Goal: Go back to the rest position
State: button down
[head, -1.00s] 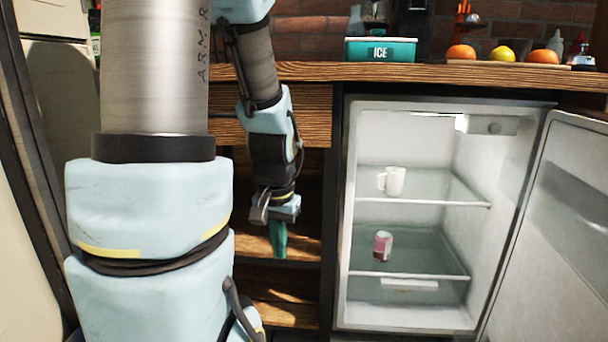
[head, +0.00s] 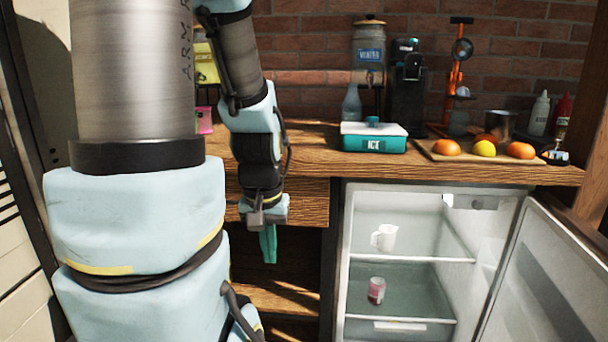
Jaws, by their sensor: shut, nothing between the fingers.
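My gripper (head: 268,245) hangs at the end of my arm, pointing down, left of the open fridge and in front of the wooden cabinet's drawer and open shelves. Its teal fingers are shut with nothing held between them. It is apart from the fridge and from everything on the counter.
The fridge (head: 336,290) stands open, its door (head: 550,275) swung right. A white mug (head: 384,237) and a pink can (head: 376,290) stand on its shelves. The wooden counter (head: 310,150) holds an ice box (head: 374,138) and a board (head: 470,157) with fruit.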

notch_tip(320, 180, up, 14)
jog(key=p, duration=1.1)
jog(key=shift+p, duration=0.35)
dwell(0.6)
